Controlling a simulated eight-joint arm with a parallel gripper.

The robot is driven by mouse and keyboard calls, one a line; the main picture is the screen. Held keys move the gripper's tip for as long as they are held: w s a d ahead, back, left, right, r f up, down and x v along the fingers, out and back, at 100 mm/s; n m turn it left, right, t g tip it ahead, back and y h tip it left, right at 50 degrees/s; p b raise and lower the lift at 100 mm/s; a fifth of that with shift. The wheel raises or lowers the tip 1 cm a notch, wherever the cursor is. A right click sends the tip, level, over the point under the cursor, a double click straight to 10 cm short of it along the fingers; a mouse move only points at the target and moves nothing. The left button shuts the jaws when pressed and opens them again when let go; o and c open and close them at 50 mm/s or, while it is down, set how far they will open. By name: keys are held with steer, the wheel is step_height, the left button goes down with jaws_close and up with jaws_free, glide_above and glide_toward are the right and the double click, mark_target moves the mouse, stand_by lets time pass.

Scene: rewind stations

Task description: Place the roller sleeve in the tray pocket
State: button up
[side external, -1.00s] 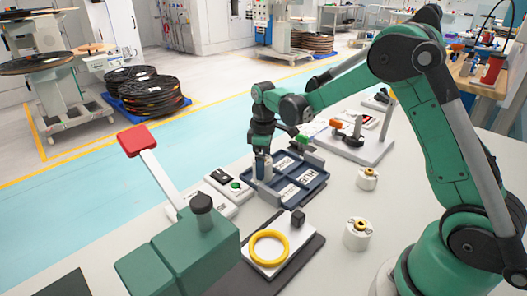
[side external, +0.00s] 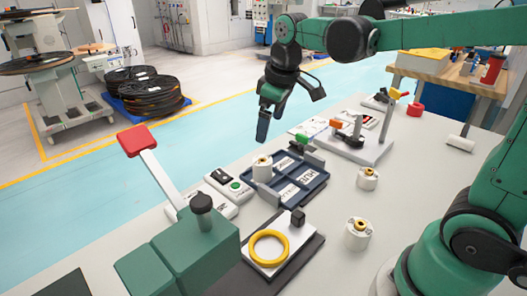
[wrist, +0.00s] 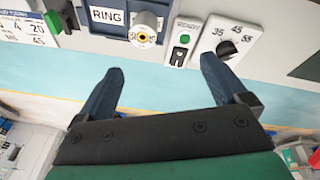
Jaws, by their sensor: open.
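A white sleeve with a brass-coloured core (side external: 262,168), which looks like the roller sleeve, stands upright in the far-left pocket of the dark blue tray (side external: 291,204). In the wrist view the sleeve (wrist: 143,33) is at the top, beside the tray's RING label (wrist: 107,16). Its base is hidden by the tray wall. My gripper (side external: 290,108) is open and empty, raised above and beyond the tray, apart from the sleeve. Its spread fingers (wrist: 161,70) also show in the wrist view, with nothing between them.
Two similar white pieces with brass centres (side external: 367,179) (side external: 357,234) stand right of the tray. A yellow ring (side external: 268,248) lies on a plate in front. A green machine with a red-ended lever (side external: 139,140) stands at left. A control box (side external: 232,186) adjoins the tray.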

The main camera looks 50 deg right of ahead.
steer(key=s+a+f+m+t, duration=0.3)
steer(key=s+m+t, duration=0.1)
steer(key=s, duration=0.4)
steer(key=shift+a, duration=0.2)
steer(key=shift+f, duration=0.1)
stand_by(0.7)
